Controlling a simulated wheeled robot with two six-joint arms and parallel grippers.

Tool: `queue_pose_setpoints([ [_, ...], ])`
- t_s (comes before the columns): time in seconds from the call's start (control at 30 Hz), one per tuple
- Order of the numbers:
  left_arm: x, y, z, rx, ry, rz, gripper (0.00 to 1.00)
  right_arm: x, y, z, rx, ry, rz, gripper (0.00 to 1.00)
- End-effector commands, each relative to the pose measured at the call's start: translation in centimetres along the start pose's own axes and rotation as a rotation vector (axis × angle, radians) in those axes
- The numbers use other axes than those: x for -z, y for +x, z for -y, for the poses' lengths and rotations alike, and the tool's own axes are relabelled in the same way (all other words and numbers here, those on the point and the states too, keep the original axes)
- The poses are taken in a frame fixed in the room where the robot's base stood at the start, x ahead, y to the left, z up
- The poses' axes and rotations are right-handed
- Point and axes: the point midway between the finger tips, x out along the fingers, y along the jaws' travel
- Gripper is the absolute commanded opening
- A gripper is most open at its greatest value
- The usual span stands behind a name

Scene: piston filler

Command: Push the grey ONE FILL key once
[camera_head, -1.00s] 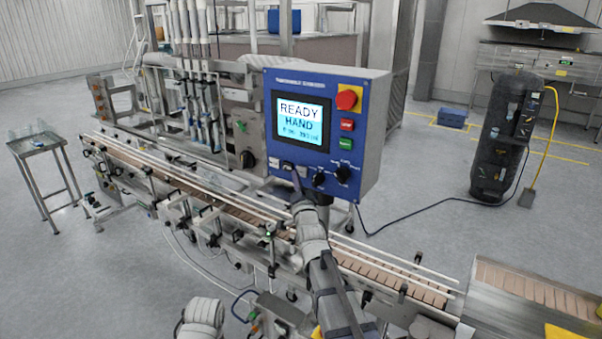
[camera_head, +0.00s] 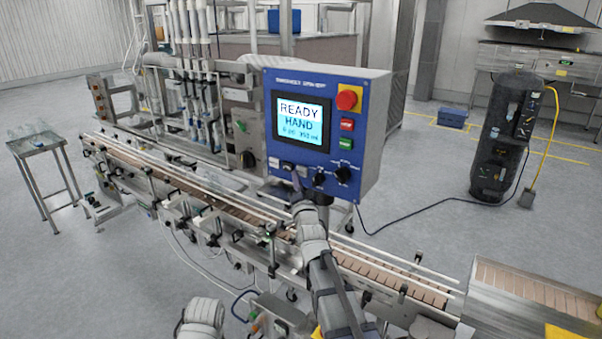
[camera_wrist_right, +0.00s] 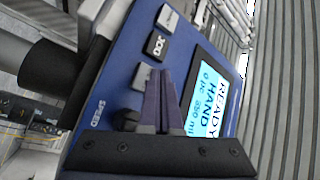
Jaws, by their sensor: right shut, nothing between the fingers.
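The blue control panel (camera_head: 325,100) has a lit screen (camera_head: 304,122) that reads READY, HAND and a smaller line. A row of keys sits under the screen. In the right wrist view a grey key (camera_wrist_right: 141,76) lies beside my fingertips and is partly covered by them; its label is hidden, and I take it for the ONE FILL key. My right gripper (camera_wrist_right: 167,74) is shut and empty, its tips close to the panel face at that key. Whether they touch it I cannot tell. In the head view the right gripper (camera_head: 297,182) is below the key row. My left gripper is out of view.
A dark JOG key (camera_wrist_right: 156,45) and a light key (camera_wrist_right: 168,18) sit beside the grey key. Black knobs (camera_head: 342,173), a red emergency button (camera_head: 348,98), and red and green buttons (camera_head: 346,143) are on the right. The conveyor (camera_head: 385,277) runs below.

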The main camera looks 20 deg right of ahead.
Motion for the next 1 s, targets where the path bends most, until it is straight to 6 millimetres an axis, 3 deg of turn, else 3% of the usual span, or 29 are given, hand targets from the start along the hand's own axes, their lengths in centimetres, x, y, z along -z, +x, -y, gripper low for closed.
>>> queue_pose_setpoints([
  [1.0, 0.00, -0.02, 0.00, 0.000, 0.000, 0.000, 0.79, 0.46, 0.63, -0.44, 0.000, 0.000, 0.000, 0.00],
])
